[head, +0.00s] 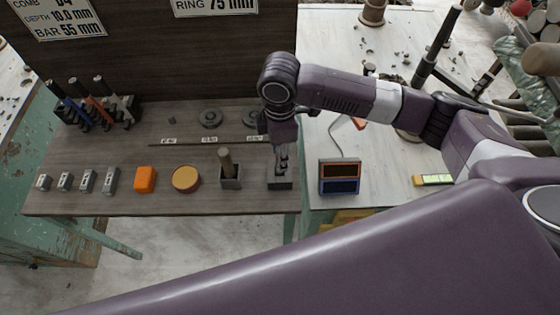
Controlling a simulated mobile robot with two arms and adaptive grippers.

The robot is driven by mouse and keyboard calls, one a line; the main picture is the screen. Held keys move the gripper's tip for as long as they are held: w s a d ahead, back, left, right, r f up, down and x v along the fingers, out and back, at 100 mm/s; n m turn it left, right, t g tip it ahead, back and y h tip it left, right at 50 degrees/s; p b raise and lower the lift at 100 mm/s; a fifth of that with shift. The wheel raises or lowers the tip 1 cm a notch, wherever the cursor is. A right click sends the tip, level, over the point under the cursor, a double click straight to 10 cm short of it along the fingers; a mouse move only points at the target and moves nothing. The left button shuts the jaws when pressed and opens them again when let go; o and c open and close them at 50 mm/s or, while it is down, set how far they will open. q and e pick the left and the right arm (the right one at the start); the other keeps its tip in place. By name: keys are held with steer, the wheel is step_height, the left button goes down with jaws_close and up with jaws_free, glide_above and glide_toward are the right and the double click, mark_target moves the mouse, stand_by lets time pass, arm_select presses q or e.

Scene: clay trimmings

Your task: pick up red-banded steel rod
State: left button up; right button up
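Several rods lean in a dark rack (112,122) at the back left of the brown bench. The red-banded steel rod (98,103) is the middle one, with a blue-banded rod (69,103) to its left and a dark rod (110,92) to its right. My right gripper (283,160) points down at the bench's right end, over a small grey block (281,183), far to the right of the rack. Its fingers are small and dark, so I cannot tell whether they are open or touching the block. My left gripper is out of view.
Along the bench's front stand several small metal blocks (87,181), an orange block (145,179), a round yellow-topped piece (186,178) and a holder (231,180) with an upright peg. A two-panel display box (339,178) stands right of the gripper. A dark board rises behind the bench.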

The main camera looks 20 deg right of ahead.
steer(key=shift+f, duration=1.1)
jaws_close()
steer(key=shift+r, duration=0.1)
